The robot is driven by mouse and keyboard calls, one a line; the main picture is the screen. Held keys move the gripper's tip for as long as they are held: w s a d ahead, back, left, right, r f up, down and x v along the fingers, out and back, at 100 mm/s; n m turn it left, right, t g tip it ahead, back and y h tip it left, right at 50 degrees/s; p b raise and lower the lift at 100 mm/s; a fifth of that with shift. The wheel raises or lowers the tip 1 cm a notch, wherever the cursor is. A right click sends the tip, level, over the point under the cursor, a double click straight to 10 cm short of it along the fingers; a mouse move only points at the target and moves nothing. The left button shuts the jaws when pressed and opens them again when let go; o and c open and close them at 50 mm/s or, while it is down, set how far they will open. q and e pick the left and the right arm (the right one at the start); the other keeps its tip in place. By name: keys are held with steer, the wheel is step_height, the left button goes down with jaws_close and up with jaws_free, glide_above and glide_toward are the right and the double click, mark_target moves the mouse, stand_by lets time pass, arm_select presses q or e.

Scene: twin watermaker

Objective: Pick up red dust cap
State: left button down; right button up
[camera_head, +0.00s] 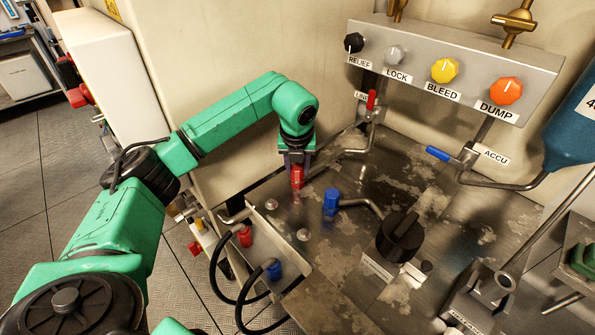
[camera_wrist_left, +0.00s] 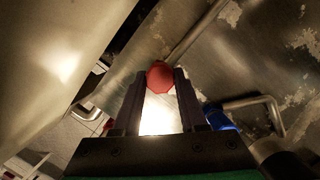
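The red dust cap (camera_head: 297,177) is upright at the end of a metal pipe near the back left of the steel bench. My left gripper (camera_head: 296,160) points down at it from above, with its fingertips at the cap's upper part. In the left wrist view the cap (camera_wrist_left: 160,75) appears between the two dark fingertips (camera_wrist_left: 160,82) and spans nearly the whole gap. I cannot tell whether the fingers press on it or only stand on either side. My right gripper is not in view.
A blue cap (camera_head: 331,201) stands on another pipe right of the red one. A black knob (camera_head: 399,237) is farther right. A valve panel (camera_head: 455,62) with labelled knobs is above. A red-handled valve (camera_head: 371,100) is behind. A tray (camera_head: 262,222) lies front left.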

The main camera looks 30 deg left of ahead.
mark_target(298, 168)
arm_select(q)
steer(key=shift+w+r, duration=0.15)
steer(key=shift+r, duration=0.45)
step_height(298, 168, up, 19)
steer(key=p, duration=0.1)
steer(key=c, duration=1.1)
jaws_free()
steer(key=shift+f, duration=0.1)
jaws_close()
